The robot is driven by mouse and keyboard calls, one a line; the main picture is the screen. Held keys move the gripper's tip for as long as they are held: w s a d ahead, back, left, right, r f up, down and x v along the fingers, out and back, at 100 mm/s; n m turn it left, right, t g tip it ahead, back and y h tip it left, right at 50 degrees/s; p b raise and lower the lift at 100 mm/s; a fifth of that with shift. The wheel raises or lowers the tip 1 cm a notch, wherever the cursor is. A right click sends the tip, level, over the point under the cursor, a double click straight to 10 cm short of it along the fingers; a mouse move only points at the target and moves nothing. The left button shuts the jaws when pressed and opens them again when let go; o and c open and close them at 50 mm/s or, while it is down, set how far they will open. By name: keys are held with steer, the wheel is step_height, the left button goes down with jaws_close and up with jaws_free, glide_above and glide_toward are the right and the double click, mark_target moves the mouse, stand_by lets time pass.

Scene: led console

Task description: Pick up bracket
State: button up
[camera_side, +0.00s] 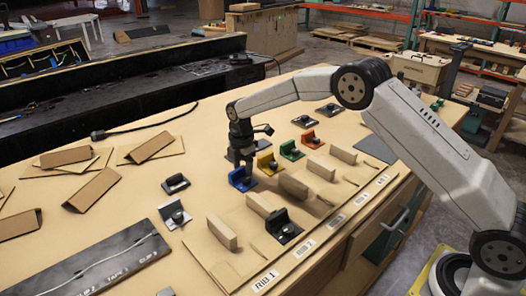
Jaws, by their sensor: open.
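Several small brackets stand on the wooden table. A blue bracket (239,182) is directly below my gripper (241,168), with a yellow bracket (266,168), a green bracket (291,153) and a red bracket (310,141) in a row to its right. My gripper is open and points down at the blue bracket, with its fingertips at or just above it. I cannot tell whether they touch it. My gripper hides part of the blue bracket's upper side. A dark bracket (284,233) stands nearer the front edge.
Wooden blocks (222,233) stand in a row in front of the brackets, above labels (265,280) on the table edge. Other dark parts (176,184) lie left of my gripper. Cardboard pieces (92,189) and a dark panel (95,268) lie farther left. A black bench (120,95) is behind.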

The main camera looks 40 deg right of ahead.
mark_target(243, 166)
steer(key=shift+f, duration=0.15)
stand_by(0.3)
jaws_close()
steer(key=shift+r, duration=0.2)
steer(key=shift+r, duration=0.45)
step_height(243, 166, up, 2)
steer(key=shift+r, duration=0.1)
steer(key=s+r, duration=0.9)
steer(key=s, duration=0.5)
steer(key=shift+d+r, duration=0.3)
steer(key=shift+d, duration=0.05)
